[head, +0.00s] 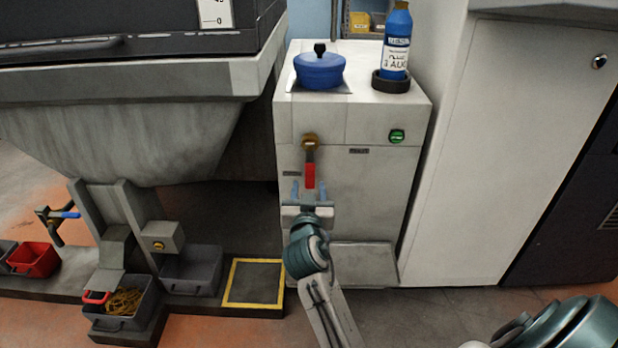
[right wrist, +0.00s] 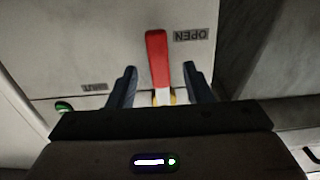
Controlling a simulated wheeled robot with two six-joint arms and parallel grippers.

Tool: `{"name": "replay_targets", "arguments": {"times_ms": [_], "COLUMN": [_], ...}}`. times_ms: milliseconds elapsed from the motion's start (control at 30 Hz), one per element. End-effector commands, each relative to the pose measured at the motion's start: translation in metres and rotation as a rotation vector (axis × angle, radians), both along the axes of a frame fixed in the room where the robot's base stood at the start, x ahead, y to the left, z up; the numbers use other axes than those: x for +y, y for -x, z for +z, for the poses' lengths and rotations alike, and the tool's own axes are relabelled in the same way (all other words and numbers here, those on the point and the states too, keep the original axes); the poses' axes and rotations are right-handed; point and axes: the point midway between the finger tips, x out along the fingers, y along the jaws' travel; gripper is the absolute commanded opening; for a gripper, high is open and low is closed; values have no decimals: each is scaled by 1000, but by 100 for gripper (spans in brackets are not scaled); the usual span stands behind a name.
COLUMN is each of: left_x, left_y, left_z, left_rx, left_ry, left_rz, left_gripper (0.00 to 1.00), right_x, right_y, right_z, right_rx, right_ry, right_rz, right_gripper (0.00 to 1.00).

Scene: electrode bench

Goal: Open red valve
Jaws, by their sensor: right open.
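The red valve handle (head: 309,174) hangs straight down from a brass valve body (head: 310,142) on the front of the pale cabinet. My right gripper (head: 308,190) is open in front of the handle's lower end. In the right wrist view, the red handle (right wrist: 157,60) shows between the spread fingers of my right gripper (right wrist: 158,72), with gaps on both sides. How deep it sits between them I cannot tell. An OPEN label (right wrist: 191,35) and a SHUT label (right wrist: 95,87) are on the panel. My left gripper is out of view.
A blue pot (head: 320,70) and a blue bottle (head: 397,42) in a dark ring stand on the cabinet top. A green knob (head: 397,136) is on its right front. Grey bins (head: 190,272) and a yellow-edged platform (head: 254,304) lie low on the left.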

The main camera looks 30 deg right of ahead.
Motion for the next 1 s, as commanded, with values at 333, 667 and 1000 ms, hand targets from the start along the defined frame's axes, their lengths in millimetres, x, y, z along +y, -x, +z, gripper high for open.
{"name": "replay_targets", "arguments": {"times_ms": [333,667,1000], "left_x": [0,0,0], "left_y": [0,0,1], "left_z": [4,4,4], "left_rx": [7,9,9], "left_ry": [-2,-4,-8], "left_rz": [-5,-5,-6], "left_gripper": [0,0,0], "right_x": [27,29,30], "right_y": [43,47,47], "right_z": [0,0,2], "right_rx": [1,0,-7], "right_ry": [-2,0,4], "right_rz": [0,0,8], "right_gripper": [45,45,45]}}
